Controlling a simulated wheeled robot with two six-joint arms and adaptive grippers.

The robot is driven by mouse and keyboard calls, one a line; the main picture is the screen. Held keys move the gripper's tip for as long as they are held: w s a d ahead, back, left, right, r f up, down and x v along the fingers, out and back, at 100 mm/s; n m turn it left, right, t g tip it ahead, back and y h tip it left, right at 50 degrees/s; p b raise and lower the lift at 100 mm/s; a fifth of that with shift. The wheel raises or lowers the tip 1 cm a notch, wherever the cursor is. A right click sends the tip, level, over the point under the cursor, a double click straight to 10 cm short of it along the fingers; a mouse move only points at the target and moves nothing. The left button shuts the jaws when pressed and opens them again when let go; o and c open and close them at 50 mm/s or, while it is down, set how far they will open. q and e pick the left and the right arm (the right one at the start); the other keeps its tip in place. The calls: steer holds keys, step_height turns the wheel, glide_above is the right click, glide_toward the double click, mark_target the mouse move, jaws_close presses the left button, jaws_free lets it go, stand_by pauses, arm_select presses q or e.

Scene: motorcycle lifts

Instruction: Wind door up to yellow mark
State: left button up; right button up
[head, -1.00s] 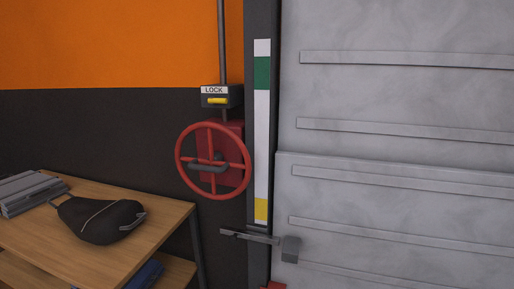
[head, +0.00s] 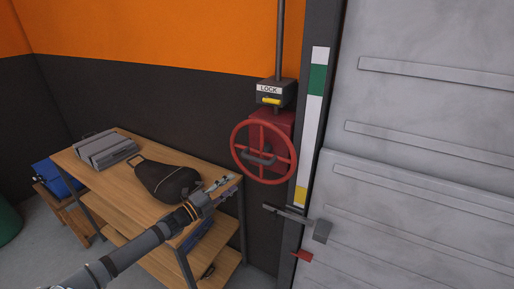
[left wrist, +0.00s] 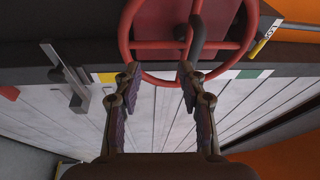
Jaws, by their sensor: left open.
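A red handwheel (head: 264,152) with a dark grey crank handle (head: 258,158) is mounted on a red box beside the door. The grey ribbed door (head: 420,130) stands right of a post. The post's white strip (head: 311,125) has a green mark (head: 317,79) high up and a yellow mark (head: 300,197) at its bottom. A red tab (head: 302,256) sits at the door's edge, below the yellow mark. My left gripper (head: 228,182) is open and empty, left of and below the wheel. In the left wrist view its fingers (left wrist: 158,76) point at the wheel's rim (left wrist: 126,30). My right gripper is not seen.
A box labelled LOCK with a yellow lever (head: 271,100) is above the wheel. A grey latch bar (head: 288,214) juts out under the strip. Left, a wooden bench (head: 130,185) holds a black bag (head: 167,183) and a grey case (head: 104,149); my left arm passes over it.

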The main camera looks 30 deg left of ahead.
mark_target(255, 161)
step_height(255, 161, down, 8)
steer(key=b, duration=0.9)
arm_select(q)
steer(key=w+d+r+m+p, duration=0.1)
steer(key=w+d+r+p, duration=0.1)
steer(key=w+d+r+h+p, duration=0.1)
steer(key=w+r+p, duration=0.1)
steer(key=w+r, duration=0.1)
steer(key=w+d+r+m+h+p, duration=0.1)
steer(key=w+d+r+p, duration=0.1)
steer(key=w, duration=0.1)
steer(key=shift+d+r+m, duration=0.3)
steer(key=shift+w+d+f, duration=0.1)
steer(key=shift+w+d, duration=0.05)
steer(key=shift+w, duration=0.15)
steer(key=shift+w+d+f+p, duration=0.2)
steer(key=shift+w+f+p, duration=0.05)
steer(key=shift+w+p, duration=0.05)
jaws_close()
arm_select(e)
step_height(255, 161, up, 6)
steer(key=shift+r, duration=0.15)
